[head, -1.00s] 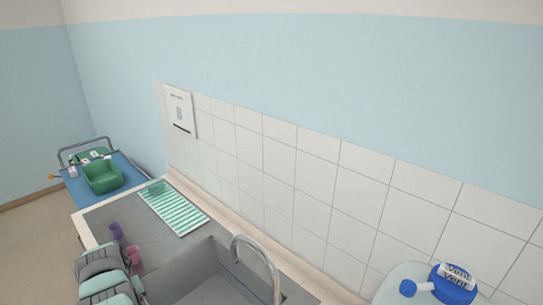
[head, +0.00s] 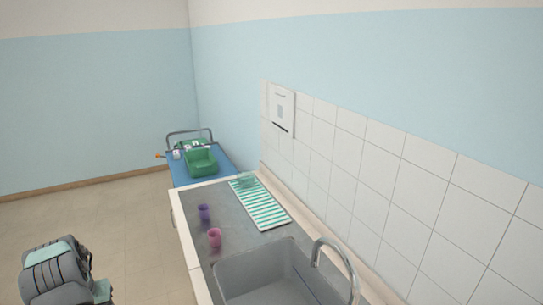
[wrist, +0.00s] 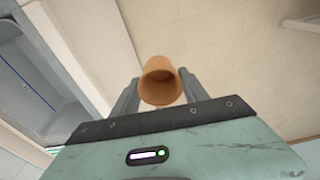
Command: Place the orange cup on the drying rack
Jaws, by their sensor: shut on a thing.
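The orange cup (wrist: 160,72) is between the two fingers of my gripper (wrist: 158,90) in the wrist view, with its open mouth facing the camera. The gripper is shut on it, and pale floor and the counter's edge show beyond. In the head view my arm is at the lower left, beside the counter, and the orange cup cannot be made out there. The drying rack (head: 265,208) appears as a green-and-white striped rectangle on the counter by the tiled wall. A clear greenish item (head: 244,180) is at its far end.
A blue trolley (head: 181,178) with a green bin (head: 201,163) stands beyond the counter.

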